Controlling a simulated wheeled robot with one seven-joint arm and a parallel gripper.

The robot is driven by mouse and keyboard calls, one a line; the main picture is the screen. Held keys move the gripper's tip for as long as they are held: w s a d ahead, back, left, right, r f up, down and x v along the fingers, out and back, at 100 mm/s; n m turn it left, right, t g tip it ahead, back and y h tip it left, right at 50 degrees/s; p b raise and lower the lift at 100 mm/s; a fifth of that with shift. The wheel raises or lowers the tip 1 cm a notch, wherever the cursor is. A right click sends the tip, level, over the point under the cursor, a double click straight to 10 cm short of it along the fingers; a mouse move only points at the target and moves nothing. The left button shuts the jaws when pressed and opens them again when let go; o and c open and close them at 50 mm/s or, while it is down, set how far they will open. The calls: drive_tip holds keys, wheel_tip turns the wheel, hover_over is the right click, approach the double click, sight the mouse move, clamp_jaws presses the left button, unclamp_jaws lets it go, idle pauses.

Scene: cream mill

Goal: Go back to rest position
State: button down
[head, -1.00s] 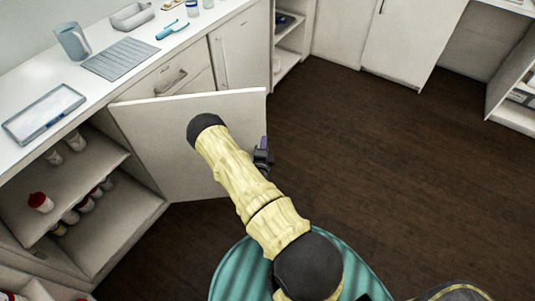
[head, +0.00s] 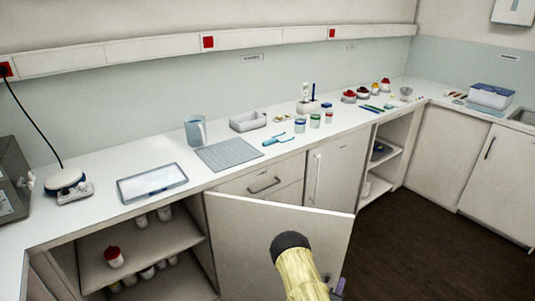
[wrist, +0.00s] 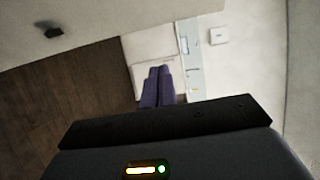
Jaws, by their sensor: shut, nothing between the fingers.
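My gripper shows in the wrist view (wrist: 158,72) as two purple fingers pressed together, with nothing between them. In the head view only a small purple part of my gripper (head: 340,287) shows at the bottom edge, beside my yellow-sleeved arm. The arm is in front of the open white cabinet door (head: 250,225) and hides part of it. From the head view I cannot tell whether the gripper touches the door.
The open cabinet (head: 90,260) holds a red-capped bottle (head: 114,257) and several white containers. The counter above carries a tray (head: 152,183), a grey mat (head: 229,154), a jug (head: 195,131) and small jars. Dark floor (head: 415,235) is clear at right.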

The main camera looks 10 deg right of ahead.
drive_tip(key=w+a+r+n+g+y+p, duration=0.25)
drive_tip(key=a+r+n+y, duration=0.2)
drive_tip(key=r, duration=0.35)
drive_tip(key=w+a+r+n+g+y+p, duration=0.1)
drive_tip(key=a+r+n+g+y+p, duration=0.25)
drive_tip(key=r, duration=0.55)
drive_tip(key=s+a+r+n+g+y+p, duration=0.1)
drive_tip(key=s+a+r+n+g, duration=0.1)
drive_tip(key=s+a+r+n, duration=0.3)
drive_tip(key=s+a+r+n+g+y, duration=0.2)
drive_tip(key=s+a+r+n+g, duration=0.1)
drive_tip(key=s+r+n, duration=0.9)
drive_tip(key=shift+s+a+g+p, duration=0.35)
drive_tip(key=shift+s+a, duration=0.55)
drive_tip(key=shift+s, duration=0.15)
drive_tip(key=shift+r, duration=0.1)
drive_tip(key=c, duration=1.3)
unclamp_jaws()
drive_tip(key=shift+c, duration=0.5)
